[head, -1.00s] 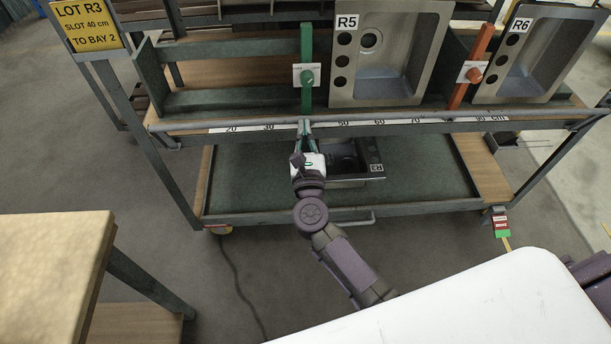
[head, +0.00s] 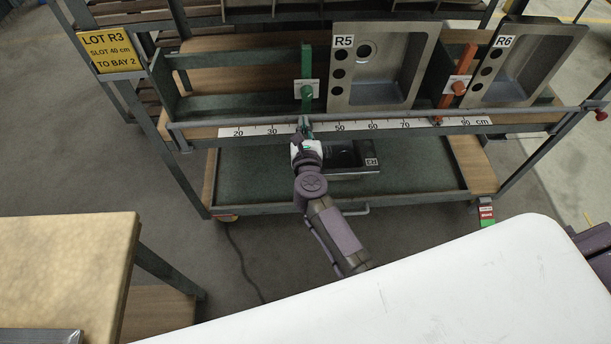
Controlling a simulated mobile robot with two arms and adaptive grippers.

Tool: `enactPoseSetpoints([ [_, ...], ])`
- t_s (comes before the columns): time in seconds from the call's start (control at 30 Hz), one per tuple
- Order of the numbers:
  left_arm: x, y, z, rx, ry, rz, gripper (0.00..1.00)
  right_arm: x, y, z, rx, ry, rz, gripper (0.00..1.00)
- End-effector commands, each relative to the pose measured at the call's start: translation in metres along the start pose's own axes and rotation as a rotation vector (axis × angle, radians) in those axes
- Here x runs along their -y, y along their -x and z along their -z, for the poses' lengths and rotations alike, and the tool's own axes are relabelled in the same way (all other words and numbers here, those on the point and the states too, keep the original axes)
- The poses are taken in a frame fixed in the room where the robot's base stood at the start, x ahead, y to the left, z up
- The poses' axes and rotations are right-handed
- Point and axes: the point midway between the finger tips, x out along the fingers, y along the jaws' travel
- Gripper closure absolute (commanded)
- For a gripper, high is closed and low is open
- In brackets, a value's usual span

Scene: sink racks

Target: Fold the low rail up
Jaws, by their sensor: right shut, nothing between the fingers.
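The low rail (head: 400,118) is a thin grey bar across the front of the rack, just above the white centimetre scale (head: 360,126). Its right end is by a red knob (head: 601,115). My right gripper (head: 305,123) is shut and empty. Its fingertips are at the rail between the 30 and 50 marks, below the green divider (head: 307,85). Whether they touch the rail is hard to tell. My left gripper is not in view.
Sink R5 (head: 420,98) and sink R6 (head: 545,88) stand on the shelf behind the rail, with an orange divider (head: 448,100) between them. A dark sink (head: 345,157) lies on the lower shelf (head: 420,160). A wooden table (head: 60,255) is at left.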

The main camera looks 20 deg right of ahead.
Motion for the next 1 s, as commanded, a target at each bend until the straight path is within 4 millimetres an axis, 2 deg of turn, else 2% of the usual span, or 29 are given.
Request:
enactPoseSetpoints([
  [0.83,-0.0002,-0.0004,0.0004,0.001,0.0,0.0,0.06,0.0007,-0.0062,-0.005,0.006,0.0,0.001,1.0],
  [1.0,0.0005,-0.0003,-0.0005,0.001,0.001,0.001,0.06,0.0003,0.0036,-0.004,0.005,-0.001,0.0,1.0],
])
